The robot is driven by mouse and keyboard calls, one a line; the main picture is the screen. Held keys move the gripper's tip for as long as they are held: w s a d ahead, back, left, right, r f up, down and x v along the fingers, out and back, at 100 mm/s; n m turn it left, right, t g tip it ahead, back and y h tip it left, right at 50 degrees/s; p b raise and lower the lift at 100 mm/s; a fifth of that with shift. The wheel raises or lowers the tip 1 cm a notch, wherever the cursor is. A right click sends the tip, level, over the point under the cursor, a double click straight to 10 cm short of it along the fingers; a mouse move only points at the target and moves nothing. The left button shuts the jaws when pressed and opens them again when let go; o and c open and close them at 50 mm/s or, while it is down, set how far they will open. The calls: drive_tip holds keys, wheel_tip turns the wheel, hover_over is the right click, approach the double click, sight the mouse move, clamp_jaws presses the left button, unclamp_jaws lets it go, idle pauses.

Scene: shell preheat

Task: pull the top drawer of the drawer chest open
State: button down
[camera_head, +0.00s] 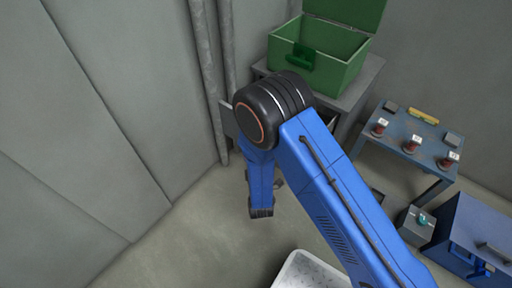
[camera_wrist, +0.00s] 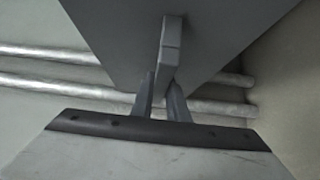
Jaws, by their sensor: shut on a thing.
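The grey drawer chest (camera_head: 362,88) stands against the back wall, with its front mostly hidden behind my blue arm in the head view. In the wrist view, a flat grey drawer front (camera_wrist: 220,35) fills the top, and a grey bar handle (camera_wrist: 172,48) stands out from it. The two fingers of my gripper (camera_wrist: 164,90) are closed on the near end of the handle. My gripper is not clearly visible in the head view. How far the drawer stands out cannot be told.
An open green box (camera_head: 320,65) sits on the chest. A blue table (camera_head: 408,135) with several small parts stands to the right, and a blue case (camera_head: 470,235) is at the lower right. A white tray (camera_head: 305,270) is near the bottom. Pipes (camera_head: 212,75) run up the wall.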

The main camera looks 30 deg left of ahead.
drive_tip(key=c, duration=1.7)
unclamp_jaws()
drive_tip(key=shift+s, duration=0.1)
drive_tip(key=v, duration=1.7)
drive_tip(key=shift+s+d, duration=0.1)
drive_tip(key=shift+d, duration=0.05)
drive_tip(key=shift+s, duration=0.1)
